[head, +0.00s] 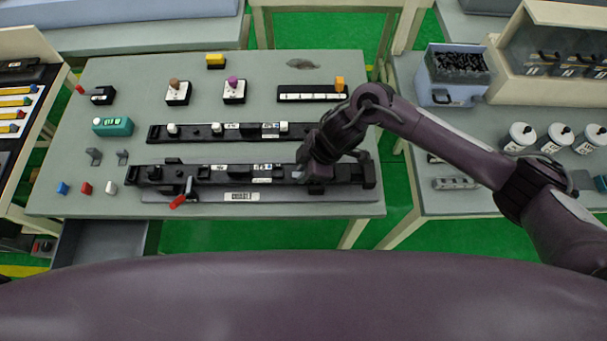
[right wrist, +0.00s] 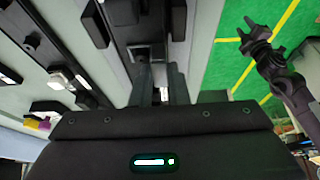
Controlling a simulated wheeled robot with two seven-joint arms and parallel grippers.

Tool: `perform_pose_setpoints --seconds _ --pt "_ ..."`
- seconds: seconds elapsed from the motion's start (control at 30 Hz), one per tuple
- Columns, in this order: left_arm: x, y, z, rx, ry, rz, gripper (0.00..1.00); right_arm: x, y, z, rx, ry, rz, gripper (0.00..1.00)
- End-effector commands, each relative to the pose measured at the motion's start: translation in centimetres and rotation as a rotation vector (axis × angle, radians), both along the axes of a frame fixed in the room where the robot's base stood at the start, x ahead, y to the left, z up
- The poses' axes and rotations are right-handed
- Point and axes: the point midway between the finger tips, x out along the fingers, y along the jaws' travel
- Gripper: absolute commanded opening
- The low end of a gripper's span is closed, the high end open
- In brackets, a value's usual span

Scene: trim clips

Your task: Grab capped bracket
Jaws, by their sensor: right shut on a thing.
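My right gripper (head: 312,178) points down at the right part of the front black rail (head: 215,174). In the right wrist view its two fingers (right wrist: 162,85) are shut on a small part over the rail, apparently the capped bracket. The fingers hide most of that part, and I cannot make out its cap. Two bare grey brackets, one left (head: 93,156) and one right (head: 122,157), stand on the table at the left. My left gripper (right wrist: 255,36) shows small in the right wrist view, over the green floor, its fingertips apart and nothing seen between them.
A red-handled clamp (head: 184,195) stands at the front rail's near edge. A second black rail (head: 200,132) lies behind it. A side table at right holds a blue bin (head: 455,95) and white canisters.

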Motion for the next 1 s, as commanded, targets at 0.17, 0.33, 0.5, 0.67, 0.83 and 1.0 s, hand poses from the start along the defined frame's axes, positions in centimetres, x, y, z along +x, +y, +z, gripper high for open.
perform_pose_setpoints --seconds 0.17,0.33,0.5,0.67,0.83,1.0 --pt "-0.4 0.0 -0.1 0.000 0.005 0.000 0.36 -0.6 -0.3 -0.8 -0.012 0.016 0.005 0.00" --pt "-0.4 0.0 -0.2 0.000 0.006 0.001 0.36 -0.7 -0.3 -0.8 -0.012 0.016 0.005 0.00" --pt "-0.4 0.0 -0.3 0.000 0.006 0.001 0.36 -0.6 -0.3 -0.1 -0.011 0.016 0.004 0.00" --pt "-0.3 0.0 -0.6 0.001 0.005 0.001 0.36 -0.4 -0.2 2.0 -0.008 0.008 0.006 0.00" --pt "-0.2 0.0 -1.2 0.001 0.003 0.001 0.36 -0.1 -0.1 6.4 -0.005 0.000 0.006 0.00" --pt "-0.2 -0.1 -0.7 -0.001 0.003 0.002 0.36 0.0 -0.3 12.1 -0.011 -0.005 0.004 0.00"
